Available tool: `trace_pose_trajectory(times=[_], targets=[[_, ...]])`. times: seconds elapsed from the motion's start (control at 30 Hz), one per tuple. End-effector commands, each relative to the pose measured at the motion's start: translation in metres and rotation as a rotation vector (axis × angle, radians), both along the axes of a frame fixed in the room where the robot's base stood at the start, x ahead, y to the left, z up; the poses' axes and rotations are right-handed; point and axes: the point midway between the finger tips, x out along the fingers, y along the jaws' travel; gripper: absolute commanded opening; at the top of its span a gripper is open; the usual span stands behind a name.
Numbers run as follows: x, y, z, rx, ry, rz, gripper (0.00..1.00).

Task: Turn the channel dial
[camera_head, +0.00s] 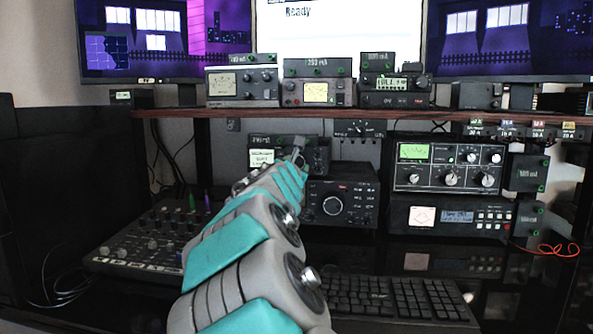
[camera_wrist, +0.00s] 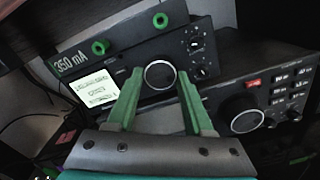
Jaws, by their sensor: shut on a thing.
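The channel dial looks to be the round dark knob with a pale rim (camera_wrist: 159,75) on the small dark radio (camera_wrist: 130,62), beside its lit white screen (camera_wrist: 95,88). No label naming the dial can be read. In the wrist view my gripper (camera_wrist: 160,78) has one green finger on each side of this knob, shut on it. In the head view my gripper (camera_head: 298,156) reaches the front of the same radio (camera_head: 322,150) under the shelf. My gripper and arm hide the knob there.
A larger radio with a big round knob (camera_head: 333,205) stands just below right; it shows in the wrist view too (camera_wrist: 247,121). More radios (camera_head: 447,164) stand right, under the wooden shelf (camera_head: 300,111). A mixer (camera_head: 140,240) and a keyboard (camera_head: 395,298) lie in front.

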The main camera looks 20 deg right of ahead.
Motion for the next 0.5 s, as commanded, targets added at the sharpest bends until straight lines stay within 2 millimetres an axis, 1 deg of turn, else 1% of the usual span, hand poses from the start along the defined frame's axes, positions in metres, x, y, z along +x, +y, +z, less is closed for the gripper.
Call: trace_pose_trajectory(times=[0.2,0.5], targets=[[0.0004,0.0011,-0.0006,0.113,-0.077,0.002,0.0],[0.0001,0.0005,0.0001,0.197,-0.133,0.0,0.0]])
